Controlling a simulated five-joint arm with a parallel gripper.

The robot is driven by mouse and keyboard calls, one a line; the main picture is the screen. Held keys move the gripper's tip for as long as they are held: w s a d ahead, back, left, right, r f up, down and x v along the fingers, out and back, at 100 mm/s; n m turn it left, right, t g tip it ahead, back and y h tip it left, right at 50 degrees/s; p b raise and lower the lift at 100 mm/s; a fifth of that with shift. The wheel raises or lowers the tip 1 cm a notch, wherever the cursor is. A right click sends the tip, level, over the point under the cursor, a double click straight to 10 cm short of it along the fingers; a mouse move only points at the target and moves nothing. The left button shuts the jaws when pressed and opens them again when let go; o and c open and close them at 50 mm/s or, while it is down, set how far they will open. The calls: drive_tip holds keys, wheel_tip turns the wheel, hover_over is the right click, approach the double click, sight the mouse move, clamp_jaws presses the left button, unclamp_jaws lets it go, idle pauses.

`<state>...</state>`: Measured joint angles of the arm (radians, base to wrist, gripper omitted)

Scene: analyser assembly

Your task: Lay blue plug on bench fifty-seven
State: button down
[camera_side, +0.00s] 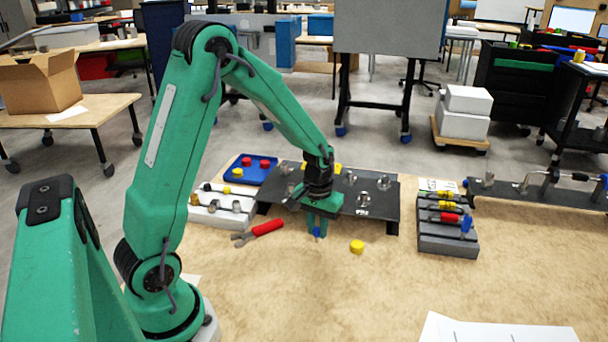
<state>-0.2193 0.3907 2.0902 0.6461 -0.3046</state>
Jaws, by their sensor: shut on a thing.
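My gripper (318,230) points down at the front edge of the dark raised panel, low over the wooden bench top (310,285). It is shut on the small blue plug (317,232), which shows between the green fingertips. I cannot tell whether the plug touches the bench. No bench number is readable.
A yellow plug (357,247) lies right of my gripper. The dark panel (375,205) carries metal fittings. A blue tray (239,174) holds red and yellow plugs. A grey tool rack (447,243) stands right.

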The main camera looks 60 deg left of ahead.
sight(317, 230)
drive_tip(key=shift+f, duration=0.8)
drive_tip(key=shift+f, duration=0.1)
drive_tip(key=c, duration=1.3)
unclamp_jaws()
wheel_tip(317, 230, up, 12)
drive_tip(key=shift+s, duration=0.1)
drive_tip(key=shift+d+r, duration=0.1)
drive_tip(key=shift+r, duration=0.1)
